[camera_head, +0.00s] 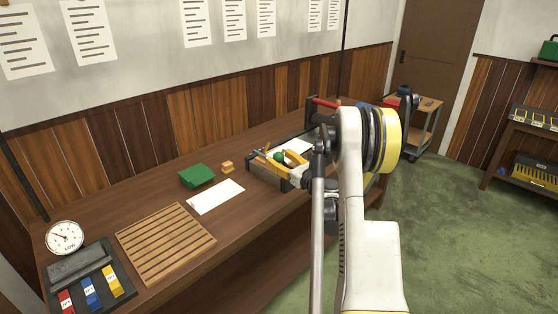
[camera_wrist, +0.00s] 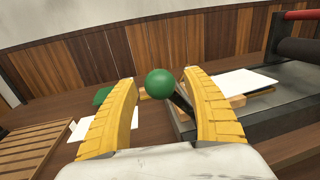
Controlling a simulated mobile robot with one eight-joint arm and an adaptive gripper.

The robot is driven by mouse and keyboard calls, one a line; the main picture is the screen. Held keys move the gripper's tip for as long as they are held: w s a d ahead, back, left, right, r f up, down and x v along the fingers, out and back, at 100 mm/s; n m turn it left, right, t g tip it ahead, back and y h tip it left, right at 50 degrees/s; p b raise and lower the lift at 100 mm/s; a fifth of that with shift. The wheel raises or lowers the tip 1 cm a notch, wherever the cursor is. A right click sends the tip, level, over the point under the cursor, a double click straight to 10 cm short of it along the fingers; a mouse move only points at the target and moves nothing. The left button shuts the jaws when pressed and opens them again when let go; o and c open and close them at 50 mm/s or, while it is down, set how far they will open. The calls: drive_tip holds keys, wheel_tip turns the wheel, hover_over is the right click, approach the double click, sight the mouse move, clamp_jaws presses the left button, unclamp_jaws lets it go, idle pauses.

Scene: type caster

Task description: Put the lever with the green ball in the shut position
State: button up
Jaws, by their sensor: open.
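A dark lever rod (camera_wrist: 183,102) runs from the ball down to the right, partly behind the right finger. In the head view the green ball (camera_head: 280,156) is small beside my gripper (camera_head: 283,160), at the machine on the table. My arm hides much of the machine.
The wooden table (camera_head: 160,188) carries a green box (camera_head: 196,176), a white paper (camera_head: 216,196), a slatted wooden board (camera_head: 165,243), a round gauge (camera_head: 64,238) and a tray of coloured blocks. A dark machine bed (camera_wrist: 280,105) lies right of the fingers.

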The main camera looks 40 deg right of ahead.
drive_tip(key=shift+w, duration=0.15)
clamp_jaws()
